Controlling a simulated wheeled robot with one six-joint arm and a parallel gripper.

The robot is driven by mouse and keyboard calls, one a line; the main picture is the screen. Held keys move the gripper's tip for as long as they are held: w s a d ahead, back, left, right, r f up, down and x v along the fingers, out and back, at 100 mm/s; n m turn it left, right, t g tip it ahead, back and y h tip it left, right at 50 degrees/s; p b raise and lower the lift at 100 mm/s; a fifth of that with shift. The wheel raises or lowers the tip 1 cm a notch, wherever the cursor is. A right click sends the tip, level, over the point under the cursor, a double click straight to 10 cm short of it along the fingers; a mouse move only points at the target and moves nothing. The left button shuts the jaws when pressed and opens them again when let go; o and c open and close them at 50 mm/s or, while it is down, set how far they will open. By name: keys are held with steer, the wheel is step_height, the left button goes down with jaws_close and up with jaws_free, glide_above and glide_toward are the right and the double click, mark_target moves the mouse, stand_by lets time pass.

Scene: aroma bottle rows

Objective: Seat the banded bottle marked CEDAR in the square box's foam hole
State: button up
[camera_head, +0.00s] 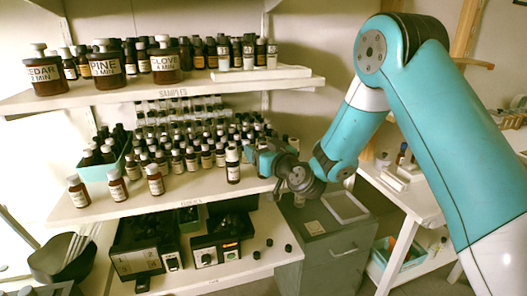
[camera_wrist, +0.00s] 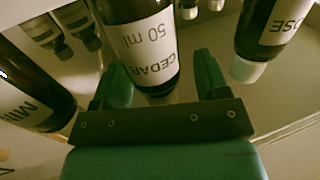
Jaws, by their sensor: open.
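In the wrist view a dark bottle labelled CEDAR 50 ml (camera_wrist: 152,50) shows upside down between the fingers of my gripper (camera_wrist: 160,82). The fingers are open, one on each side of it, and I cannot tell whether they touch it. No band can be made out on it. In the head view my gripper (camera_head: 258,157) is at the right end of the middle shelf, beside a white-capped dark bottle (camera_head: 233,166) whose label is too small to read.
In the wrist view another labelled bottle (camera_wrist: 272,28) stands right and one marked MIN (camera_wrist: 30,85) left. Rows of bottles (camera_head: 190,160) fill the middle shelf (camera_head: 110,204). A square tray (camera_head: 345,219) lies on the grey cabinet (camera_head: 335,255). Large jars (camera_head: 106,66) stand above.

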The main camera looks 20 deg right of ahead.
steer(key=shift+w+a, duration=0.15)
steer(key=shift+w, duration=0.25)
steer(key=c, duration=1)
steer(key=shift+c, duration=0.2)
